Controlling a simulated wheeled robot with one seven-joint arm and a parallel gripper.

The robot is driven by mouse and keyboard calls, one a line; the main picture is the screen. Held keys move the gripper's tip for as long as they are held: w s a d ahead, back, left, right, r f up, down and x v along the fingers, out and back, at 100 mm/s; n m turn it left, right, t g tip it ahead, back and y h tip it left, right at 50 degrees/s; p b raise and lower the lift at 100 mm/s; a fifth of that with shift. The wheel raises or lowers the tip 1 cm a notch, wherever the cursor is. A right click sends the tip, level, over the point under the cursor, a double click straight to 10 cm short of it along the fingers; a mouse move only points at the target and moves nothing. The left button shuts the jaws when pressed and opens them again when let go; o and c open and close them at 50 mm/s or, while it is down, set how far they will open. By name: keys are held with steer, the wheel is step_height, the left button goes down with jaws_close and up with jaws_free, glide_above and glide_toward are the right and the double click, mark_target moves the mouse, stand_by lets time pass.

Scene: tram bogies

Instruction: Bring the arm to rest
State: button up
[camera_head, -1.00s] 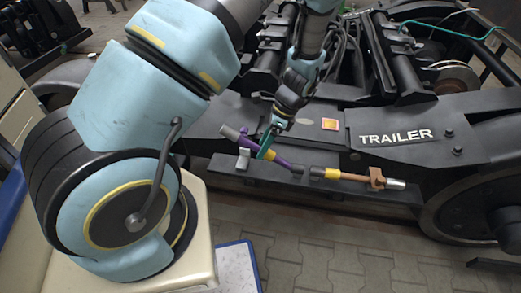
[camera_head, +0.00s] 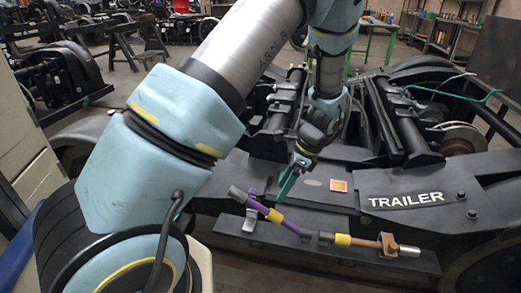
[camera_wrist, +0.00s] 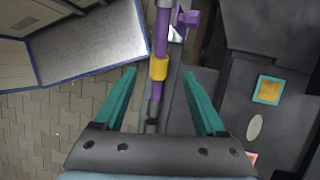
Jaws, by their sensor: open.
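My arm reaches over the black bogie frame marked TRAILER (camera_head: 420,200). My gripper (camera_head: 284,190) has teal fingers and points down near the purple tool. In the wrist view my gripper (camera_wrist: 158,85) has its two fingers well apart, with nothing held between them. The purple tool (camera_head: 277,217) has a yellow band and a grey end and lies on the bogie's lower ledge. It also shows in the wrist view (camera_wrist: 162,35), beyond and between the fingertips in the picture. Whether the fingers touch it cannot be told from the head view.
A brown tool (camera_head: 364,242) with a yellow band and metal end lies along the ledge (camera_head: 330,257) to the right. An orange square plate (camera_head: 338,186) is on the frame. A blue-edged white board (camera_wrist: 88,40) shows at upper left in the wrist view. Paved floor is below.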

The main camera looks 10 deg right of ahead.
steer(key=s+a+r+n+t+h+p, duration=0.1)
steer(key=a+r+n+h+p, duration=0.4)
steer(key=a+r+n, duration=1.6)
steer(key=a+r+p, duration=0.3)
steer(key=r+p, duration=0.2)
steer(key=shift+s+t, duration=0.4)
